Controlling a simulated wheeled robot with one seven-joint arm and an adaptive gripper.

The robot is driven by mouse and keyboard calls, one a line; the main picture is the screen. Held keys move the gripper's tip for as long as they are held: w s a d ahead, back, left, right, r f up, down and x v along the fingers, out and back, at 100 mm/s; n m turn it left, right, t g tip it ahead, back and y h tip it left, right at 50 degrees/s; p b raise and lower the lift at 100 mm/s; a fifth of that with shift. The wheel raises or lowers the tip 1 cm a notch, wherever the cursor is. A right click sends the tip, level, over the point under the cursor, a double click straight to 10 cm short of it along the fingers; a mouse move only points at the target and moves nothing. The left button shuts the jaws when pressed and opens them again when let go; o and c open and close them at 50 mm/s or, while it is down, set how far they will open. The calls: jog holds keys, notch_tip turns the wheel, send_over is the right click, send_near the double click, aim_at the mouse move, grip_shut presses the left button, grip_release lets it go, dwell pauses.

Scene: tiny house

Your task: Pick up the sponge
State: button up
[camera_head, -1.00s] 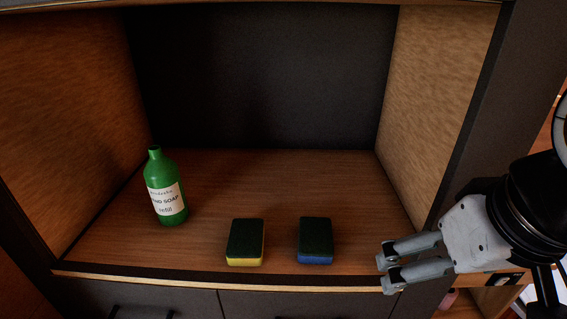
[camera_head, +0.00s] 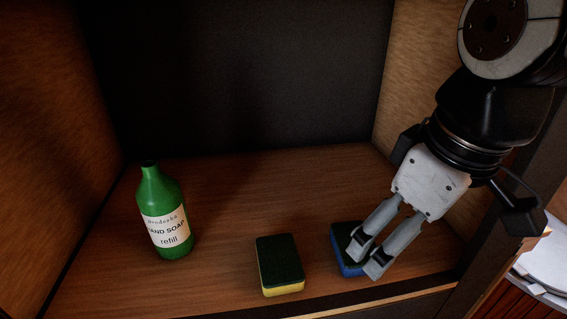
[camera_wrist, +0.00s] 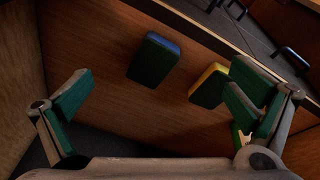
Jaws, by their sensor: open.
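A sponge with a dark green top and blue body (camera_head: 341,262) lies on the wooden shelf, partly hidden by my gripper in the head view. It also shows in the wrist view (camera_wrist: 154,60), ahead of and between the fingers. A second sponge with a dark green top and yellow body (camera_head: 280,265) lies to its left; in the wrist view it (camera_wrist: 209,86) is near the right finger. My gripper (camera_head: 366,258) is open and empty, its fingers pointing down over the blue sponge in the head view. I cannot tell whether it touches the sponge.
A green hand soap bottle (camera_head: 164,212) stands upright on the shelf (camera_head: 230,205) at the left. The cabinet's right side wall (camera_head: 400,95) is close to my arm. The shelf's front edge lies below the sponges. The back middle of the shelf is clear.

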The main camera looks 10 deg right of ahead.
jog(key=w+n+b, duration=0.1)
jog(key=w+n, duration=0.1)
jog(key=n+g+b, duration=0.2)
jog(key=n+b, duration=0.3)
jog(key=n, duration=0.2)
send_near(340, 236)
jog(key=shift+s+d+f, duration=0.25)
jog(key=shift+s+d, duration=0.3)
jog(key=shift+d, duration=0.1)
jog(key=shift+s+d+f, duration=0.3)
jog(key=shift+s+d, duration=0.2)
jog(key=shift+d, duration=0.1)
jog(key=n, duration=0.1)
jog(key=w+n+g+b, duration=0.1)
jog(key=shift+w+f+n, duration=0.1)
jog(key=shift+f+n, duration=0.05)
jog(key=shift+n, duration=0.25)
notch_tip(340, 236, down, 7)
jog(key=shift+w+a+f+b, duration=0.1)
jog(key=shift+w+f+b, duration=0.05)
jog(key=shift+b, duration=1.05)
jog(key=c, duration=0.7)
